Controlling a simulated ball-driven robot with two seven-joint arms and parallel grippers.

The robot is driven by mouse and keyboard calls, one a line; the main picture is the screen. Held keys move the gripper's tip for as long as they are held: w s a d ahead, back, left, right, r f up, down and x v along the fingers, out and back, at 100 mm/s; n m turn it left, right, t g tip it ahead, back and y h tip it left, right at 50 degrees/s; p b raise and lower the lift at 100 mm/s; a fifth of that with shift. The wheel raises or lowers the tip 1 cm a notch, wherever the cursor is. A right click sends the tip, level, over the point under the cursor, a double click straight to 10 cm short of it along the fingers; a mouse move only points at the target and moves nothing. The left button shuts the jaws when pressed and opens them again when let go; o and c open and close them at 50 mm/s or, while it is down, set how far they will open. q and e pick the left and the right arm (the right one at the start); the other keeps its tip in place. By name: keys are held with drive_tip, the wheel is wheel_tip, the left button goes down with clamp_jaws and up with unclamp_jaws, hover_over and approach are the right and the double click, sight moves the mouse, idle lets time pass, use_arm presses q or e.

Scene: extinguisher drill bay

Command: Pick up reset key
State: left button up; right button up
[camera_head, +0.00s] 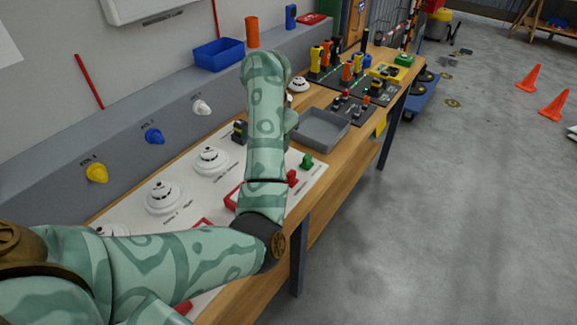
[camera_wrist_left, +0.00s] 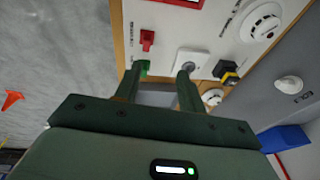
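No readable label marks the reset key, so I cannot tell for sure which piece it is. On the white panel (camera_head: 318,181), a small green piece (camera_head: 306,162) and a small red piece (camera_head: 292,177) stand near the front edge. The wrist view also shows the green piece (camera_wrist_left: 144,67), the red piece (camera_wrist_left: 147,39) and a pale square plate with a round centre (camera_wrist_left: 190,61). My left gripper (camera_wrist_left: 162,76) is open over the panel, one fingertip by the green piece, the other by the plate. My arm hides this gripper in the head view. My right gripper is out of view.
White round detectors (camera_head: 211,159) and a black-and-yellow knob (camera_wrist_left: 228,73) are on the panel. A grey tray (camera_head: 322,128) sits beyond it on the bench. Yellow (camera_head: 96,172), blue and white knobs line the grey wall ledge. The floor at right is open, with orange cones (camera_head: 530,78).

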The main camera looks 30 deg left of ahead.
use_arm(q)
drive_tip(key=d+h+b, duration=0.1)
drive_tip(key=d, duration=0.1)
drive_tip(key=b, duration=0.5)
hover_over(290, 173)
drive_tip(key=shift+n+t, duration=0.3)
drive_tip(key=shift+n, duration=0.1)
drive_tip(key=f, duration=0.6)
drive_tip(key=s+f, duration=0.1)
drive_tip(key=f, duration=0.2)
drive_tip(key=shift+f, duration=0.1)
drive_tip(key=x, duration=0.2)
drive_tip(key=b+x, duration=0.1)
drive_tip(key=x, duration=0.2)
drive_tip(key=shift+s+a+f, duration=0.1)
drive_tip(key=shift+s+f, duration=0.05)
drive_tip(key=shift+f, duration=0.25)
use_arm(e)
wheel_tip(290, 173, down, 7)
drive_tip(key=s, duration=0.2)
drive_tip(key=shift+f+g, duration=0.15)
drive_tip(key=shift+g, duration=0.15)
use_arm(q)
drive_tip(key=shift+c, duration=0.3)
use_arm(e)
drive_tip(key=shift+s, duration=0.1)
use_arm(q)
clamp_jaws()
